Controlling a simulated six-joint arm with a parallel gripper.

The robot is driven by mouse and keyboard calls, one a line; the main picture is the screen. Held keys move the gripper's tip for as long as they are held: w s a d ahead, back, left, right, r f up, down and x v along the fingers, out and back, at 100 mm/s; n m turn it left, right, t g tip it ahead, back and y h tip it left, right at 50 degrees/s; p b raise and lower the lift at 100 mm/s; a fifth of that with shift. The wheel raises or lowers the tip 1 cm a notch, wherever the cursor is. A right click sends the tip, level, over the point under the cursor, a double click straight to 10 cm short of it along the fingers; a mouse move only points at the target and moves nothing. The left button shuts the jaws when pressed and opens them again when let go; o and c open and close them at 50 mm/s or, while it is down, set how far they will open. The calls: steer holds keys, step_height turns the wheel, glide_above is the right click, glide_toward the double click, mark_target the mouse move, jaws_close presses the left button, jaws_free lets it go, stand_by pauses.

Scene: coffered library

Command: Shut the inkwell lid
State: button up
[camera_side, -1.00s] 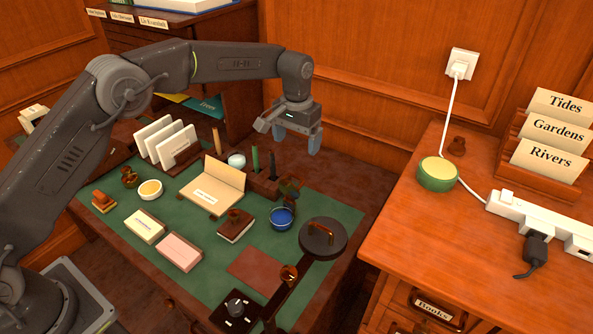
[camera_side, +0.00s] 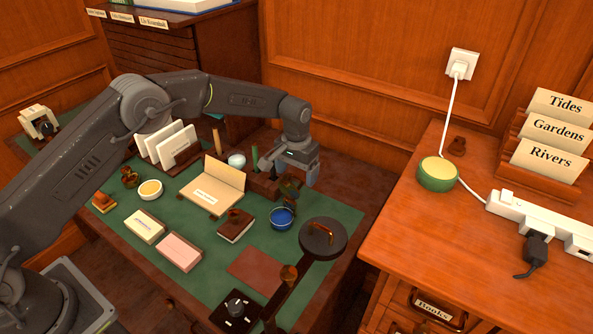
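A small round blue pot (camera_side: 282,218) stands on the green desk mat. Just behind it is a glossy dark brown piece (camera_side: 290,186) that stands raised; it looks like the inkwell's lid standing open, but I cannot tell how it joins the pot. My gripper (camera_side: 298,172) points down just above and behind this brown piece, beside the pen stand. One pale fingertip shows at its right side. The gap between the fingers is not clear, and I see nothing held. I cannot tell whether the gripper touches the brown piece.
A pen stand (camera_side: 261,186) with upright pens is close left of my gripper.

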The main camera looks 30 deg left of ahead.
steer(key=c, duration=1.1)
steer(key=shift+c, duration=0.2)
